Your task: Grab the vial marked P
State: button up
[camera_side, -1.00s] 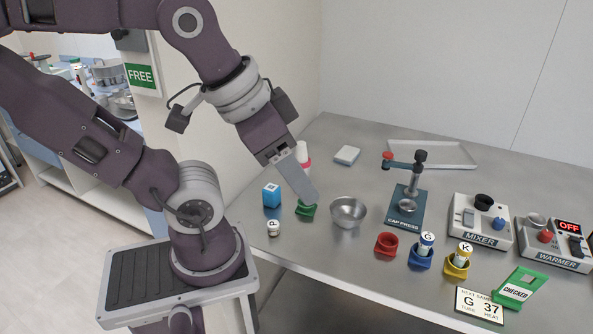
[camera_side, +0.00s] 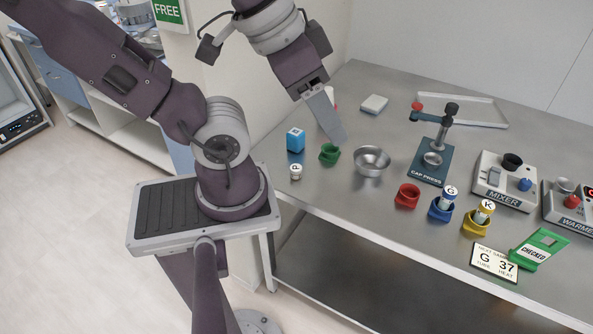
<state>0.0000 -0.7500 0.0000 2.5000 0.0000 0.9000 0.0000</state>
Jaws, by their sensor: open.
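The vial marked P (camera_side: 296,172) is a small white vial with a dark P on its top. It stands near the left front edge of the steel table, in front of a blue cube-shaped box (camera_side: 296,140). My gripper (camera_side: 335,135) is open and points down, to the right of the vial and above it. Its fingertips are by the green holder (camera_side: 329,154), apart from the vial. Only one finger shows clearly; the other is hidden behind it.
A metal bowl (camera_side: 371,161) stands right of the green holder. Beyond are a red holder (camera_side: 407,196), vial G (camera_side: 449,194) in a blue holder, vial K (camera_side: 485,210) in a yellow holder, the cap press (camera_side: 432,160) and the mixer (camera_side: 505,181). The table's front edge is close to vial P.

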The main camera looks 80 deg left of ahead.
dwell(0.5)
jog(key=m+g+y, duration=0.8)
jog(key=m+y, duration=0.3)
jog(key=y, duration=0.1)
send_over(297, 170)
jog(key=d, duration=0.8)
notch_tip(297, 170, down, 19)
jog(key=a+f+m+t, duration=0.1)
jog(key=f+m, duration=0.1)
jog(key=f, duration=0.1)
jog(key=f+m+t+y, duration=0.1)
jog(key=f+m, duration=0.2)
jog(key=a+f+m+t, duration=0.1)
jog(key=f+m, duration=0.1)
jog(key=shift+s+a+f+m+y, duration=0.3)
jog(key=shift+s+f+m, duration=0.05)
jog(key=shift+f+m, duration=0.05)
jog(key=shift+a+f+t, duration=0.25)
jog(key=shift+a+t, duration=0.05)
jog(key=x, duration=0.6)
jog(key=shift+w+a+f, duration=0.1)
jog(key=shift+a+f, duration=0.05)
jog(key=shift+f, duration=0.15)
grip_shut()
